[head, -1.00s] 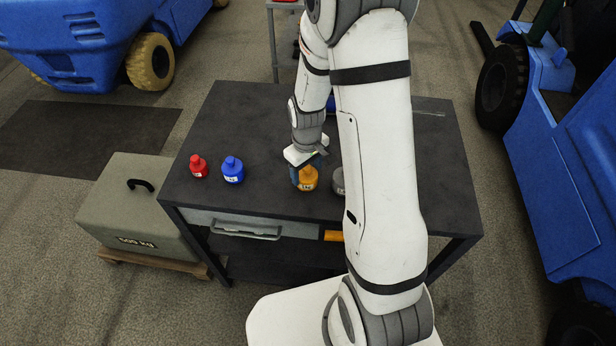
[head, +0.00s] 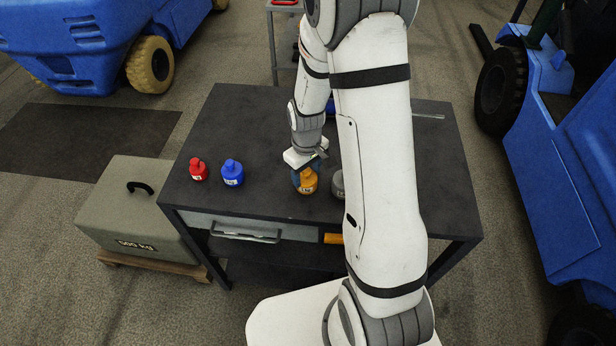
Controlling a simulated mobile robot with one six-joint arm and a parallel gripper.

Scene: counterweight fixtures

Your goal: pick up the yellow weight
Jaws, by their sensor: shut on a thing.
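The yellow weight (head: 308,182) is an orange-yellow bottle-shaped piece with a small label, near the front edge of the dark table (head: 262,125). My gripper (head: 304,170) is over it and shut on its top. The fingers and my wrist hide part of the weight's upper end. I cannot tell whether its base touches the table.
A red weight (head: 198,170) and a blue weight (head: 232,173) stand to the left. A grey weight (head: 338,184) stands close on the right, partly hidden by my arm. A large grey block (head: 137,208) sits left of the table. Blue vehicles (head: 75,40) stand around.

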